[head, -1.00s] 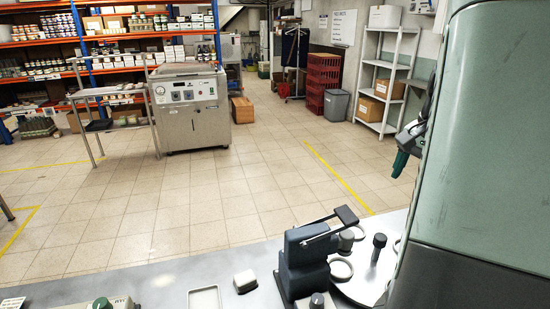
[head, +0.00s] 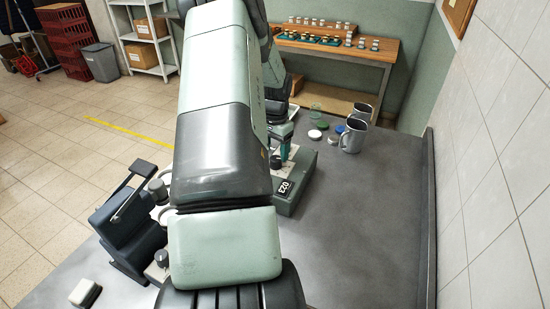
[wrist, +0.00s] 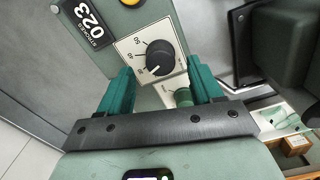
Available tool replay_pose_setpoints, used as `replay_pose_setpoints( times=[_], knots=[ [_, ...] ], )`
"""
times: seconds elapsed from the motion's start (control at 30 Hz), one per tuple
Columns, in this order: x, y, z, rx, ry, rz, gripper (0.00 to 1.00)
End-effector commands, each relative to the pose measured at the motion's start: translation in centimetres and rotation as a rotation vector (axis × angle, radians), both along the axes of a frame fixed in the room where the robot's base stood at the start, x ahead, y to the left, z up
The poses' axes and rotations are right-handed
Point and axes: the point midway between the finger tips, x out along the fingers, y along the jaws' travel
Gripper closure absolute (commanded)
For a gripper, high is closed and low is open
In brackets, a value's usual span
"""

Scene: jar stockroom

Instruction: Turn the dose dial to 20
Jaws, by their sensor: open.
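The dose dial (wrist: 160,57) is a round black knob on a white scale plate (wrist: 126,46) of a grey-green device. Its white pointer mark faces the lower left of the wrist view, near a number too small to read surely. My gripper (wrist: 159,68) is open, with one teal finger on each side of the dial. No finger clearly touches it; the depth gap is unclear. A "023 STROKES" counter (wrist: 89,22) sits beside the plate.
Metal mugs (head: 353,136) and lids (head: 315,134) stand beyond the device. A dark lever press (head: 127,225) stands at left. The bench's right side (head: 370,220) is clear up to the wall.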

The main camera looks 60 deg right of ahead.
Motion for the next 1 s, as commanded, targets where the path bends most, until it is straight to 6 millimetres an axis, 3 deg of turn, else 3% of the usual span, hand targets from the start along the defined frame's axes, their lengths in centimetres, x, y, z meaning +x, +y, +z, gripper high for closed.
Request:
replay_pose_setpoints(
  times=[0.23,0.6,1.0],
  knots=[
    [0.0,0.0,-3.3,0.0,-0.001,-0.001,0.35],
    [0.0,0.0,-3.8,-0.001,-0.001,0.0,0.35],
    [0.0,0.0,-3.8,-0.001,-0.001,0.0,0.91]
  ],
)
